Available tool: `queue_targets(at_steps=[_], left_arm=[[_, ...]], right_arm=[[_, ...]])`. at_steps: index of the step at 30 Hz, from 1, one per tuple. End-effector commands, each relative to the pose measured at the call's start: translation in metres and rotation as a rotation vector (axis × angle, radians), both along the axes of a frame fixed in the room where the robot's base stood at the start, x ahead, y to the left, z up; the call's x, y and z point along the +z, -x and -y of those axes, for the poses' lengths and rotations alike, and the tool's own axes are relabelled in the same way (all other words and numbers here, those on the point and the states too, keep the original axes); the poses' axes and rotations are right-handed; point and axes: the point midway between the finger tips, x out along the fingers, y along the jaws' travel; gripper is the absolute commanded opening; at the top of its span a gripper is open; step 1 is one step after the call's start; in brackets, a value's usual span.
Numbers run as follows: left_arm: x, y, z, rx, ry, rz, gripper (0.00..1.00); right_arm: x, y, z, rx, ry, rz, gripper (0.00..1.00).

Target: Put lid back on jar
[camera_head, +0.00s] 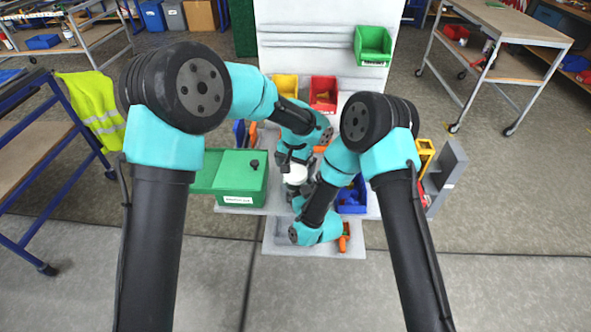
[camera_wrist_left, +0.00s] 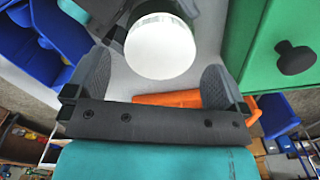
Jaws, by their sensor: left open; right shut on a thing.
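A white round piece (camera_head: 296,174), part of the jar or its lid, is between my two grippers at the middle of the workbench.
A green box (camera_head: 240,176) with a black knob stands close on the left. A blue bin (camera_head: 352,200) is close on the right. Red (camera_head: 323,93), yellow (camera_head: 285,85) and green (camera_head: 373,43) bins are behind. An orange-handled tool (camera_wrist_left: 165,99) lies below the left gripper.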

Motion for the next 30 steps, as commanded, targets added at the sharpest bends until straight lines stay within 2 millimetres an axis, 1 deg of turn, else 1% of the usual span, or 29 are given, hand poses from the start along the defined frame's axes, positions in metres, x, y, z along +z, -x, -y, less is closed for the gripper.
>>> queue_targets(at_steps=[1,9,12,15,19,27,28,30], left_arm=[[0.010,-0.001,0.000,0.000,0.002,0.005,1.00],[0.061,0.000,0.000,0.000,0.003,0.004,1.00],[0.077,0.000,0.000,-0.001,0.002,0.004,1.00],[0.089,0.000,0.000,0.000,0.002,0.002,1.00],[0.096,0.000,0.000,0.000,0.002,0.001,1.00],[0.097,0.000,0.000,0.000,0.001,0.000,1.00],[0.097,0.000,0.000,0.000,0.001,0.000,1.00],[0.097,0.000,0.000,0.000,0.001,0.000,1.00]], right_arm=[[-0.001,0.000,0.000,0.000,0.001,-0.003,0.19],[-0.001,0.000,0.000,0.000,0.001,-0.003,0.19],[-0.001,0.000,0.000,0.000,0.001,-0.003,0.19],[-0.001,0.000,0.000,0.000,0.001,-0.003,0.19],[-0.001,0.000,0.000,0.000,0.001,-0.003,0.19],[-0.001,0.000,0.000,0.000,0.001,-0.003,0.19],[-0.001,0.000,0.000,0.000,0.001,-0.003,0.87],[-0.001,0.000,0.000,0.000,0.001,-0.002,0.94]])
